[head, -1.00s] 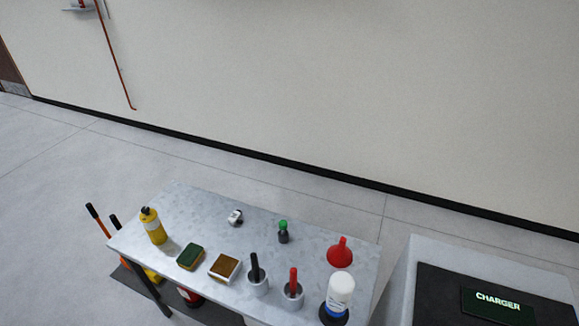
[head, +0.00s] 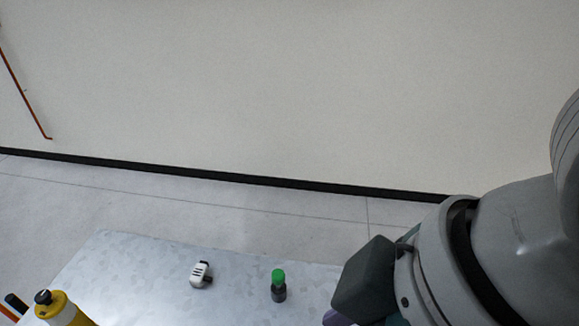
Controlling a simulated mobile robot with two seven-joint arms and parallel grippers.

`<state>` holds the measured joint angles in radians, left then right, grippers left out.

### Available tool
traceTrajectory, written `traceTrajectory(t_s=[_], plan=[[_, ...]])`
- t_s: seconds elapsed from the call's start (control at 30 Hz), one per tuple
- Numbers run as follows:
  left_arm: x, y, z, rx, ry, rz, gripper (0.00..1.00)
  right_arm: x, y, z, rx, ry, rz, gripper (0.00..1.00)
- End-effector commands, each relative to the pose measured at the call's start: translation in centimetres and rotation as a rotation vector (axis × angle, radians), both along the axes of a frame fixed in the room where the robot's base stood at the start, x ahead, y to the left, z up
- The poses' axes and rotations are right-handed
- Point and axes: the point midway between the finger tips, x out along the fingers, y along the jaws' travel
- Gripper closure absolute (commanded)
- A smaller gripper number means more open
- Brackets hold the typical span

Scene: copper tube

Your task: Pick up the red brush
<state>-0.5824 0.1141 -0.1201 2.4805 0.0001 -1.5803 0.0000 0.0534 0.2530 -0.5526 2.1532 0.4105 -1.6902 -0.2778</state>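The red brush is not in view now; the near part of the grey worktable (head: 125,275), where a red handle stood in a cup in the earlier frame, lies below the picture. My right arm comes in large from the right and covers the table's right end. Its fingertips are not visible, so I cannot see its gripper's state. My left gripper is not in view.
On the table stand a yellow bottle (head: 66,312) at the left, a small white and black item (head: 201,274) and a dark bottle with a green cap (head: 278,285). A copper pipe (head: 25,92) runs down the wall. The table's far middle is clear.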

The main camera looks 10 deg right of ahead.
Motion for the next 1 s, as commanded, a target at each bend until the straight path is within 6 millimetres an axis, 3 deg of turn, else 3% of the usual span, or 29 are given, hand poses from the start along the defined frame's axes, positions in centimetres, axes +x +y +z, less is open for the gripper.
traceTrajectory(t_s=[0.03,0.1,0.3,0.5,0.67,1.0], plan=[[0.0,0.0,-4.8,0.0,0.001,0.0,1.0,0.6,0.3,-4.6,-0.024,-0.009,0.073,0.39],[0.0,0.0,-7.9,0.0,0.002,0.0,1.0,1.0,0.7,-7.5,-0.057,-0.011,0.178,0.39],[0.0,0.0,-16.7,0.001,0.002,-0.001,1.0,2.5,0.1,-15.7,-0.188,0.002,0.439,0.39],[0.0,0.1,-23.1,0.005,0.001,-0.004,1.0,4.1,-2.1,-21.4,-0.318,0.039,0.605,0.39],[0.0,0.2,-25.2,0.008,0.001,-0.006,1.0,4.9,-3.4,-23.0,-0.372,0.062,0.66,0.39],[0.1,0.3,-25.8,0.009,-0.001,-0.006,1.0,5.0,-3.7,-26.9,-0.383,0.072,0.672,0.39]])
